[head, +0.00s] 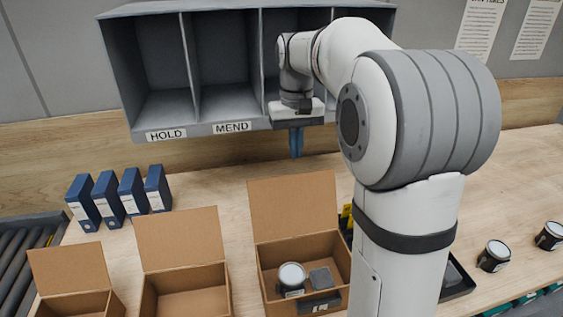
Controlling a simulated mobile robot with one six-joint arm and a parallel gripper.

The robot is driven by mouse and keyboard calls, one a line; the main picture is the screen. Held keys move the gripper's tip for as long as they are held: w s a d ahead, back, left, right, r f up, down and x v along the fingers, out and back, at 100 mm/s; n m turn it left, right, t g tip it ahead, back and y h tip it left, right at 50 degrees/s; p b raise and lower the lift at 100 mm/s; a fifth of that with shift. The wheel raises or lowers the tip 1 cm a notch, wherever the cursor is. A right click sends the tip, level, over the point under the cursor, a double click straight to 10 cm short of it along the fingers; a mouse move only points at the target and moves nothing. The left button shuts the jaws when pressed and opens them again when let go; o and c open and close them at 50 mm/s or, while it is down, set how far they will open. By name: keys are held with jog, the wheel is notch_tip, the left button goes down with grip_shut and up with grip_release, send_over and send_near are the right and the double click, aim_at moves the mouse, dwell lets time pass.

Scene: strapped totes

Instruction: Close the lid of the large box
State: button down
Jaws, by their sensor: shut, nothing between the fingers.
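Three open cardboard boxes stand in a row along the front of the table. The large box (262,283) is the rightmost of them. Its lid (293,205) stands up at the back, leaning slightly away. Inside it are a dark can with a pale top (292,276), a grey block (321,279) and a black item with a pale label (320,304). My gripper (296,155) points down, shut and empty, behind and above the raised lid, just in front of the shelf unit. My arm hides the area right of the large box.
A medium box (148,300) and a small box (52,305) stand open to the left. Blue binders (118,195) stand behind them. The shelf unit (195,127) hangs close behind my gripper. Two dark cans (494,255) (549,236) stand at the right. A roller conveyor (22,255) lies at the left edge.

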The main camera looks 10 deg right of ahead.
aim_at(297, 176)
jog(key=w, duration=0.5)
jog(key=shift+g, duration=0.5)
jog(key=shift+s+d+f+p, duration=0.1)
jog(key=shift+s+f+p, duration=0.1)
jog(key=shift+s+f, duration=0.95)
jog(key=shift+s+d+f+p, duration=0.15)
jog(key=shift+s+f, duration=0.45)
jog(key=shift+f, duration=1.1)
jog(key=shift+s+d+f+p, duration=0.1)
jog(key=shift+s+f+p, duration=0.15)
jog(key=shift+s+f, duration=0.9)
jog(key=shift+w+a+f, duration=0.1)
jog(key=shift+w+f, duration=0.2)
